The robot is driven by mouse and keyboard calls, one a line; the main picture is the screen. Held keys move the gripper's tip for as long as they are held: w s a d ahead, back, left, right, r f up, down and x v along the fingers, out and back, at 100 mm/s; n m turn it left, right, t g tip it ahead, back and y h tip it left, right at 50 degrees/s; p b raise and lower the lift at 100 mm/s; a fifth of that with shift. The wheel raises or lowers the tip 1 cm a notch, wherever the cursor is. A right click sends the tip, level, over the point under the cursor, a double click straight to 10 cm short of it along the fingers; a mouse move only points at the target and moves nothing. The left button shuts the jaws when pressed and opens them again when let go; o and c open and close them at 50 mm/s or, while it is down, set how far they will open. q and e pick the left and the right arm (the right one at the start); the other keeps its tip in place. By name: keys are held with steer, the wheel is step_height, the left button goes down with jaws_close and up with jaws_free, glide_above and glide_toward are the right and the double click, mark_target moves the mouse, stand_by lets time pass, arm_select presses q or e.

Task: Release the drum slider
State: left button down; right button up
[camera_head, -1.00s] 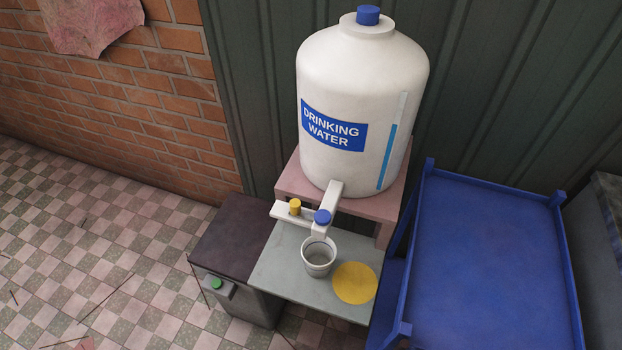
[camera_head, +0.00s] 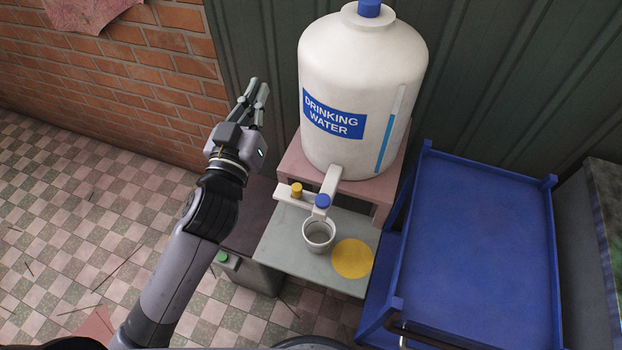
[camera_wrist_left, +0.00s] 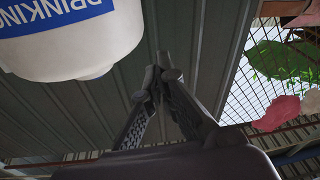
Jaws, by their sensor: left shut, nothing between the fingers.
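The white drum (camera_head: 350,60) with a "DRINKING WATER" label stands on a pinkish stand. A white spout (camera_head: 328,185) comes out low at its front, with a blue knob (camera_head: 322,201). A white bar (camera_head: 284,195) beside the spout carries a yellow knob (camera_head: 296,190), which looks like the slider. A grey cup (camera_head: 318,236) stands under the spout. My left gripper (camera_head: 257,88) is raised left of the drum, fingers up, shut and empty, apart from the bar and knobs. In the left wrist view its fingers (camera_wrist_left: 161,68) meet, with the drum (camera_wrist_left: 90,40) at upper left. My right gripper is not in view.
A yellow disc (camera_head: 352,259) lies on the grey shelf (camera_head: 285,240) beside the cup. A dark box with a green button (camera_head: 222,256) stands left of the shelf. A blue cart (camera_head: 480,250) stands close on the right.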

arm_select(q)
steer(key=s+d+r+m+g+h, duration=0.3)
steer(key=s+d+r+m+h, duration=0.2)
steer(key=d+r+m+h, duration=0.7)
steer(key=s+d+f+m+g+h, duration=0.1)
steer(key=s+d+m+g+h, duration=0.55)
steer(key=g, duration=0.85)
steer(key=w+a+f+m+g+y, duration=0.1)
steer(key=a+f+m+g+y, duration=0.25)
steer(key=f+y, duration=1.15)
steer(key=w+a+f+n+t+y, duration=0.2)
steer(key=w+a+f+n+y, duration=0.1)
steer(key=a, duration=0.6)
steer(key=shift+w+f+n+y, duration=0.35)
steer(key=shift+w+f, duration=0.15)
steer(key=shift+w, duration=0.2)
steer(key=shift+d+f, duration=0.1)
